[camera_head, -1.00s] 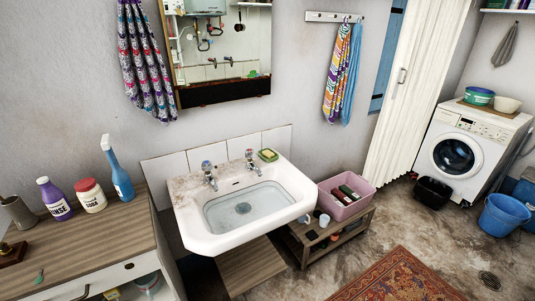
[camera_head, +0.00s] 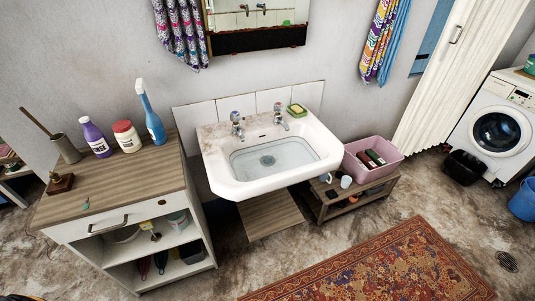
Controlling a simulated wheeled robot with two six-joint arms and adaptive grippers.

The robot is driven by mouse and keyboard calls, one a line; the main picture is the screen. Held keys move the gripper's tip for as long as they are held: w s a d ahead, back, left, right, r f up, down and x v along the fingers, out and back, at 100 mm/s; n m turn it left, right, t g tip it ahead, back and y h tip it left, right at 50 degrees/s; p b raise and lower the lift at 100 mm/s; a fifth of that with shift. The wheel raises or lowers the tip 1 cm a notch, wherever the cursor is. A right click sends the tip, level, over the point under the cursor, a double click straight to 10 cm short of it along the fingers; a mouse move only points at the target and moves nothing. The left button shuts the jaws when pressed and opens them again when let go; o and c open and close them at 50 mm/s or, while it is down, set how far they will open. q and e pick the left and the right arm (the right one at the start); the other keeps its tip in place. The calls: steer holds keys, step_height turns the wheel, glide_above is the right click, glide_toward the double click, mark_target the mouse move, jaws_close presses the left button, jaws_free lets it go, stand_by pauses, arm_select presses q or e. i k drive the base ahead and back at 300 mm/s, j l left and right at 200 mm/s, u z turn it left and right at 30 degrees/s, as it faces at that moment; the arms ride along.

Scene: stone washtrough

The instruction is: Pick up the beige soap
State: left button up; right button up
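A small beige-yellow soap (camera_head: 297,108) sits in a green dish at the back right corner of the white sink (camera_head: 213,160), right of the two taps. The soap is small in the view, and the dish shows as a green rim around it. Neither of my grippers is in the head view.
A wooden-topped cabinet (camera_head: 165,175) with bottles stands left of the sink. A pink basket (camera_head: 365,174) on a low wooden bench (camera_head: 334,210) stands to the right. A patterned rug (camera_head: 375,270) lies in front, with bare floor between it and the cabinet.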

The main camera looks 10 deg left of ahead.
mark_target(296, 109)
steer(key=i+l+u, duration=0.1)
steer(key=i, duration=0.15)
steer(key=i+l+u, duration=0.3)
steer(key=l, duration=0.75)
steer(key=i+l+u, duration=0.15)
steer(key=l+u, duration=0.2)
steer(key=l, duration=0.7)
steer(key=l+u, duration=0.3)
steer(key=l, duration=0.8)
